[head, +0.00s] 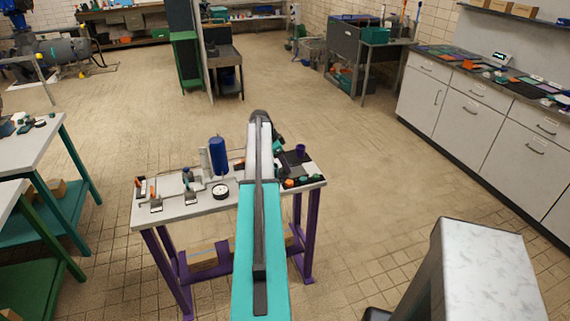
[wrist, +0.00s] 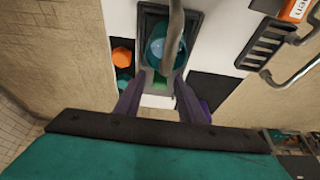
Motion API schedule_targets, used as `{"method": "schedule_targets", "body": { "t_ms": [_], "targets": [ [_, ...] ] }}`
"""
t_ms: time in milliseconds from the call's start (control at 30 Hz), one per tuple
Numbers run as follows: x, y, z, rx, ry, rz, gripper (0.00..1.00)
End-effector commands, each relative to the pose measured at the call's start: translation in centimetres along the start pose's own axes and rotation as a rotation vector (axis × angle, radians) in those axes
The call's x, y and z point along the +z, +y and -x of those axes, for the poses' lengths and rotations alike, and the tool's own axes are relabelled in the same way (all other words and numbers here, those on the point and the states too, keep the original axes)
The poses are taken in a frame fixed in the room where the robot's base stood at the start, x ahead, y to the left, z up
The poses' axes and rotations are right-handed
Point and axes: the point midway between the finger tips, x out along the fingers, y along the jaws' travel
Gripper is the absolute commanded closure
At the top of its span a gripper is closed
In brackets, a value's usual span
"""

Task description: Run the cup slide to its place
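My gripper (wrist: 159,103) shows in the wrist view as two purple fingers, spread apart with a gap between them. No object is clearly held in the gap. Just beyond the fingertips is a dark rectangular frame (wrist: 146,20) with a round teal piece (wrist: 158,50) inside it. A grey curved bar crosses over the teal piece. I cannot tell for certain which part is the cup slide. In the head view my arm reaches over the purple-legged table (head: 172,212) and hides its middle. A small purple cup (head: 300,149) stands at the table's back right.
A blue cylinder (head: 218,155) and a round gauge (head: 221,191) stand left of my arm on the table. An orange hexagonal piece (wrist: 122,56) lies left of the frame. A black rack (wrist: 264,44) is at the right.

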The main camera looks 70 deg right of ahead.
Motion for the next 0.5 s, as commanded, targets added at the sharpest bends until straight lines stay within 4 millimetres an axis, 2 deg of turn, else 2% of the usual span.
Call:
{"method": "schedule_targets", "body": {
  "t_ms": [400, 500],
  "targets": [
    [-0.04, 0.04, -0.56, 0.0, 0.0, -0.001, 0.64],
    [-0.06, 0.04, -0.56, 0.0, 0.0, -0.001, 0.81]
  ]
}}
